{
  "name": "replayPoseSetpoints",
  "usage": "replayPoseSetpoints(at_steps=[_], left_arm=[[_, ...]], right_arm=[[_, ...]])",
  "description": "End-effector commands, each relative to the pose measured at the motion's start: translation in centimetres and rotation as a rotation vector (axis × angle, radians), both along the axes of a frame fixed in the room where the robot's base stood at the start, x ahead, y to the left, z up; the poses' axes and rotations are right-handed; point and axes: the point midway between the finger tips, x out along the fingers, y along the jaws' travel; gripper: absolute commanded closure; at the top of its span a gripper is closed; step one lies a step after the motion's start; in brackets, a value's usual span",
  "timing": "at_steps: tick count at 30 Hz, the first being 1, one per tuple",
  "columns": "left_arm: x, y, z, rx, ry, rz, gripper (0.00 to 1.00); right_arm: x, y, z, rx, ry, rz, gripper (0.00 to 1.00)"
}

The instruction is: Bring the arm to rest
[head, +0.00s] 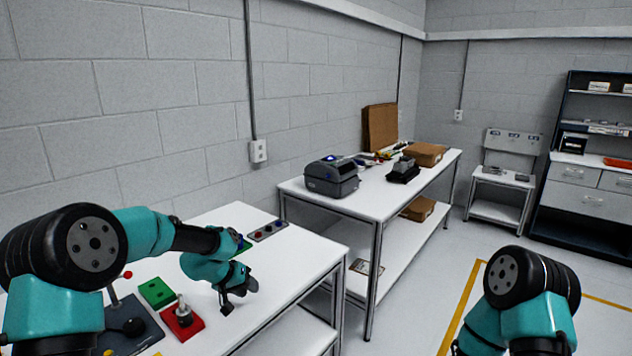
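My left arm reaches in from the left over the white table (262,292). My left gripper (238,298) points down above the table near its right edge. Its two dark fingertips look apart, with nothing visible between them. It is to the right of a red block with a metal knob (182,318), apart from it. My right arm (530,300) shows at the lower right, folded low. Its gripper is out of the picture.
A green block (156,292), a dark joystick base (130,328) and a button strip (268,230) sit on the near table. A second table (385,205) behind holds a grey printer (332,177) and cardboard boxes. Shelving (590,150) stands at the far right.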

Motion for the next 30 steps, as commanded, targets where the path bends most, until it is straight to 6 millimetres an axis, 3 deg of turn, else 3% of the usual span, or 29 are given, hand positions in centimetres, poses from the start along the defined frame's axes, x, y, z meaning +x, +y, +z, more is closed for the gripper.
replayPoseSetpoints(at_steps=[1,6,10,14,20,26,30], left_arm=[[-0.3,-3.0,-0.8,0.003,-0.016,-0.043,0.65],[-1.5,-10.1,-3.2,0.024,-0.072,-0.141,0.65],[-3.0,-13.7,-5.3,0.049,-0.093,-0.192,0.65],[-5.1,-15.6,-8.3,0.086,-0.094,-0.220,0.65],[-8.7,-14.3,-13.4,0.145,-0.046,-0.207,0.65],[-13.0,-10.0,-18.5,0.191,0.041,-0.146,0.65],[-17.8,-5.7,-22.4,0.213,0.129,-0.081,0.65]], right_arm=[[0.0,0.0,0.0,0.000,0.000,0.000,0.57],[0.0,0.0,0.0,0.000,0.000,0.000,0.57],[0.0,0.0,0.0,0.000,0.000,0.000,0.57],[0.0,0.0,0.0,0.000,0.000,0.000,0.57],[0.0,0.0,0.0,0.000,0.000,0.000,0.57],[0.0,0.0,0.0,0.000,0.000,0.000,0.57],[0.0,0.0,0.0,0.000,0.000,0.000,0.57]])
